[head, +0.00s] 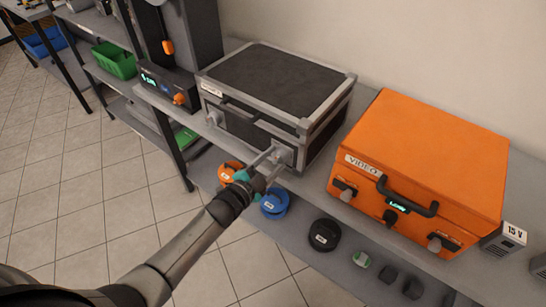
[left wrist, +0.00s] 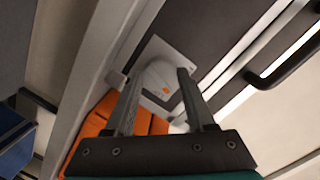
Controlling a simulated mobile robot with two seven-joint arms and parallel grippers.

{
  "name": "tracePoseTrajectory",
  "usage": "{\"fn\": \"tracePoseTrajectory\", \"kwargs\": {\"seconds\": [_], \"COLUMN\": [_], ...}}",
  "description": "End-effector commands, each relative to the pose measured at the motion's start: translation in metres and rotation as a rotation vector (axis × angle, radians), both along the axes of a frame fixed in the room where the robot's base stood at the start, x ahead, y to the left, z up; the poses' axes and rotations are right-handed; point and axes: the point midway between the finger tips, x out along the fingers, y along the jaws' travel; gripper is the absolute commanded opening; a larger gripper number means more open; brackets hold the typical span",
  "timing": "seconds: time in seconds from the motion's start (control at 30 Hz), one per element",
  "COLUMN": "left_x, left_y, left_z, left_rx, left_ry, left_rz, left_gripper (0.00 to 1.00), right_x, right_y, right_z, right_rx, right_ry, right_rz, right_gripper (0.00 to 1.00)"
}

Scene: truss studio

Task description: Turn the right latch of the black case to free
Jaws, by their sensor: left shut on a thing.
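The black case (head: 275,75) with grey metal edges stands on the shelf top in the head view. Its right latch (head: 285,153) is a light plate with a knob near the right end of the front. My left gripper (head: 270,162) reaches it from the front and partly covers it. In the left wrist view the latch (left wrist: 158,72) shows as a pale plate with a rounded knob and a small orange mark. The left gripper (left wrist: 160,80) is shut on the knob, one finger on each side. The case's left latch (head: 213,117) is apart from the gripper. My right gripper is not in view.
An orange case (head: 430,155) marked VIDEO stands close on the right. A dark device (head: 167,85) with an orange knob stands on the left. Blue (head: 274,203) and black (head: 324,235) round items lie on the shelf below. The tiled floor in front is clear.

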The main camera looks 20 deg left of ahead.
Motion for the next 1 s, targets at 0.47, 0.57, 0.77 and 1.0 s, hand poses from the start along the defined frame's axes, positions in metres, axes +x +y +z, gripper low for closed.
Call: {"fn": "tracePoseTrajectory", "kwargs": {"seconds": [0.47, 0.57, 0.77, 1.0], "left_x": [0.0005, 0.0004, 0.0003, 0.0004], "left_y": [0.0011, 0.0008, 0.0007, 0.0005], "left_z": [0.0003, 0.0001, -0.0002, -0.0001], "left_rx": [-0.235, -0.252, -0.269, -0.270], "left_ry": [0.086, 0.092, 0.096, 0.097], "left_rz": [-0.001, -0.001, -0.001, -0.001], "left_gripper": [0.00, 0.00, 0.00, 0.00], "right_x": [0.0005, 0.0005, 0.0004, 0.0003], "right_y": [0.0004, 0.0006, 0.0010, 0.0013], "right_z": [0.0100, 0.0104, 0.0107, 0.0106], "right_rx": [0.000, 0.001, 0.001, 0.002], "right_ry": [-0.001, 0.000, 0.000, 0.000], "right_rz": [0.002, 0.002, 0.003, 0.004], "right_gripper": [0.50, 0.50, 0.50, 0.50]}}
